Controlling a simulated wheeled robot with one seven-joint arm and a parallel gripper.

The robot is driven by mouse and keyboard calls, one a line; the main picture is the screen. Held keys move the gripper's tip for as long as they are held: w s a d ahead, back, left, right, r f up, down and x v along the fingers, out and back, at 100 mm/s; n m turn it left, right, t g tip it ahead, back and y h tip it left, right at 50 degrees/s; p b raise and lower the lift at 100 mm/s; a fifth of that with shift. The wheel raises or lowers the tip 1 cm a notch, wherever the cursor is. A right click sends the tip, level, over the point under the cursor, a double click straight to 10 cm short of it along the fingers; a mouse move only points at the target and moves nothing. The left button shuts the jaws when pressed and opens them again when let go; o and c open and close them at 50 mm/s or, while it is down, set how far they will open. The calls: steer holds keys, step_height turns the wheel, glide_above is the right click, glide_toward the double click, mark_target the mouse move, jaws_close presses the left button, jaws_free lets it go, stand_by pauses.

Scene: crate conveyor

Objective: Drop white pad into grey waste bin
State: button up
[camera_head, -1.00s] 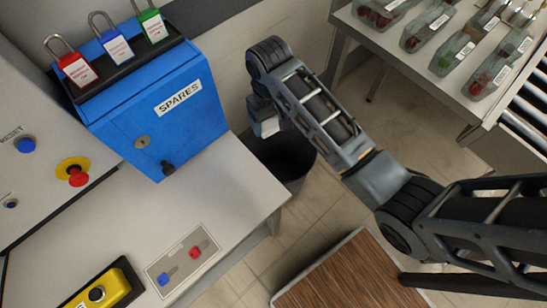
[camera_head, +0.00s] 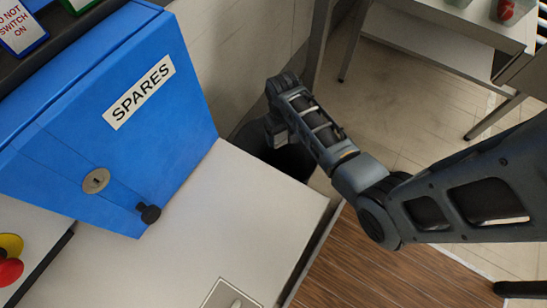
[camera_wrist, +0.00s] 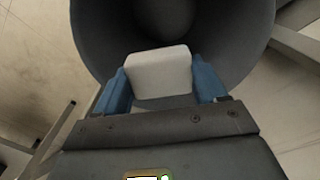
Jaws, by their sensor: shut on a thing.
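The white pad (camera_wrist: 158,73) is held between the two blue fingers of my gripper (camera_wrist: 163,82) in the wrist view. My gripper is shut on it. Behind the pad, the grey waste bin (camera_wrist: 88,42) opens wide, and the pad shows against its inside. In the head view the bin (camera_head: 248,132) stands on the floor behind the white bench, partly hidden by my arm and the bench. My gripper (camera_head: 277,138) is over the bin's opening there, its fingers and the pad hard to make out.
A blue SPARES cabinet (camera_head: 120,120) stands on the white bench (camera_head: 240,205) left of the bin. A wooden-topped surface (camera_head: 375,270) lies at the lower right. A table (camera_head: 450,55) stands at the back right, with bare floor between.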

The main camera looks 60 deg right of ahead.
steer(key=shift+f+b, duration=2.85)
steer(key=o, duration=1)
steer(key=shift+r, duration=0.15)
step_height(320, 180, up, 8)
steer(key=shift+f+p, duration=0.2)
steer(key=shift+p, duration=1)
steer(key=shift+s, duration=0.1)
